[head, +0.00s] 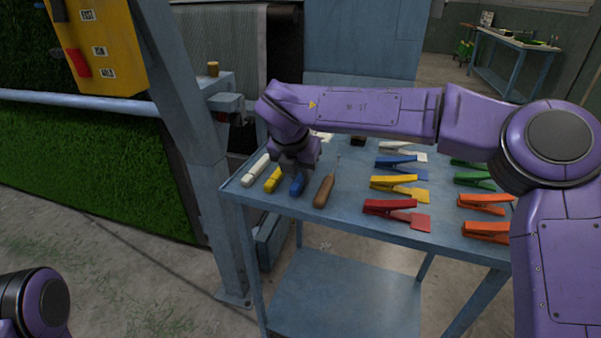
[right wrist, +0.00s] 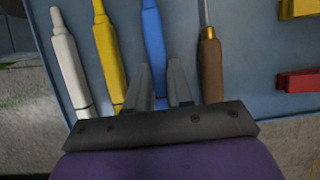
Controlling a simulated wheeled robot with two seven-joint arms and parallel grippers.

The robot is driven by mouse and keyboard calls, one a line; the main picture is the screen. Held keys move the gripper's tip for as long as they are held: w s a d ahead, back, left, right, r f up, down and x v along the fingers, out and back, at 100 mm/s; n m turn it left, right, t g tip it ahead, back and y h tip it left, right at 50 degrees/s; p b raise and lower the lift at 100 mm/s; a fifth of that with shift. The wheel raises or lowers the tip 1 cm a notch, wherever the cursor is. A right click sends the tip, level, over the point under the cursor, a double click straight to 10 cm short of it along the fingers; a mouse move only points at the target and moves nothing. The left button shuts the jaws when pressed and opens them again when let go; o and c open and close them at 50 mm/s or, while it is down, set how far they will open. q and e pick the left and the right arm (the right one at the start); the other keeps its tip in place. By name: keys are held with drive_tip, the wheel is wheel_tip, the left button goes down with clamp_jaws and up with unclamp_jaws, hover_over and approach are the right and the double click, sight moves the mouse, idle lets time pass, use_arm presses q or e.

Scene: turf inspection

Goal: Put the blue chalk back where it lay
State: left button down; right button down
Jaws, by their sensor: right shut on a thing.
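The blue chalk (head: 297,185) is a long stick on the blue-grey table (head: 340,220), in a row between the yellow chalk (head: 273,180) and a wooden-handled tool (head: 324,190). My right gripper (head: 298,170) points down over it. In the right wrist view my right gripper (right wrist: 162,82) has its fingers at the blue chalk (right wrist: 153,38) and is shut on it. The chalk is in line with its neighbours; I cannot tell whether it touches the table or hangs just above. My left gripper is out of view.
The white chalk (head: 256,170) lies left of the yellow one. Coloured clamps, among them a red one (head: 397,213) and a yellow one (head: 400,187), fill the table's right side. A steel post (head: 182,110) stands close to the table's left edge.

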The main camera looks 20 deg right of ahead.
drive_tip(key=shift+f, duration=0.2)
drive_tip(key=c, duration=1)
unclamp_jaws()
drive_tip(key=v, duration=1.2)
drive_tip(key=shift+a, duration=0.1)
